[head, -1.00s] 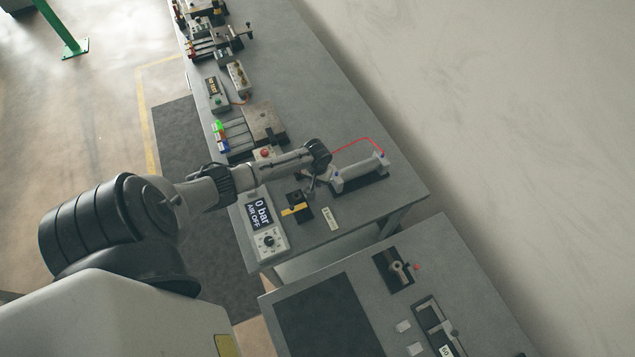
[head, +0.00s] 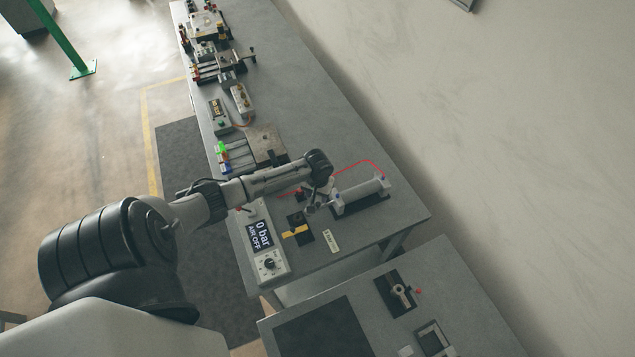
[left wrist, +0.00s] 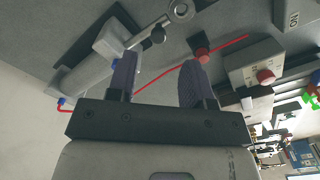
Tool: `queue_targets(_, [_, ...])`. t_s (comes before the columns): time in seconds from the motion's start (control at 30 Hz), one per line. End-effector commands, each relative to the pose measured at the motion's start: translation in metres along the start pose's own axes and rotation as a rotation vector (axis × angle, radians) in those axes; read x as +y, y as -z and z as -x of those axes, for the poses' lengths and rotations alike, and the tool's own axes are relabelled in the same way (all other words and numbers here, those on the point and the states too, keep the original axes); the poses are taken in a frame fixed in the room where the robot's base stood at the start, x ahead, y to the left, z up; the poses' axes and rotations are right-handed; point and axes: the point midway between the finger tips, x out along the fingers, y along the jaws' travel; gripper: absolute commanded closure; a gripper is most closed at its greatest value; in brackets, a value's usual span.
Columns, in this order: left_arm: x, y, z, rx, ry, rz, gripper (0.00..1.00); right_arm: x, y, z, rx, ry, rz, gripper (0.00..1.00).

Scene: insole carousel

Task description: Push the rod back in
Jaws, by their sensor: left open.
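A grey cylinder (head: 358,195) with blue fittings lies on a black base at the near end of the bench. In the left wrist view the cylinder (left wrist: 85,72) is at upper left, and its rod (left wrist: 161,26) sticks out of the end block to a ring-shaped eye (left wrist: 181,10). My left gripper (head: 316,203) is at the rod end of the cylinder and hides most of the rod in the head view. In the left wrist view the left gripper (left wrist: 160,68) is open, with nothing between its fingers; the rod shows beyond them. I cannot tell whether they touch it.
A panel (head: 263,238) reading "0 bar AIR OFF" stands at the bench's front edge. A black block with a yellow strip (head: 295,231) is beside the gripper. A red hose (head: 352,166) runs behind the cylinder. A second table (head: 440,290) stands at lower right, across a gap.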

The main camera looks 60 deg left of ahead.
Motion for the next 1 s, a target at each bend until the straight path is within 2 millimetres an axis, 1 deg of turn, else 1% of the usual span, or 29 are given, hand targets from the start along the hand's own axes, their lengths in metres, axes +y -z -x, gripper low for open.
queue_targets(0.03, [0.0, 0.001, 0.011, 0.003, -0.001, -0.002, 0.54, 0.001, 0.0, 0.0, 0.0, -0.002, 0.002, 1.0])
queue_targets(0.2, [0.0, 0.001, 0.041, 0.002, -0.001, -0.002, 0.54, 0.001, 0.0, -0.001, 0.0, -0.003, 0.004, 1.0])
queue_targets(0.4, [0.0, 0.0, 0.065, 0.0, -0.001, 0.0, 0.54, 0.001, -0.001, -0.002, 0.0, -0.002, 0.003, 1.0])
queue_targets(0.6, [0.0, 0.0, 0.076, 0.0, 0.0, 0.001, 0.54, 0.0, -0.001, -0.002, 0.0, 0.0, -0.001, 1.0])
queue_targets(0.9, [0.0, 0.0, 0.077, 0.0, 0.0, 0.001, 0.54, -0.002, 0.0, -0.002, 0.001, 0.005, -0.006, 1.0])
queue_targets(1.0, [0.0, 0.0, 0.075, 0.0, -0.006, 0.011, 0.62, -0.002, -0.001, -0.004, 0.001, 0.005, -0.006, 1.0])
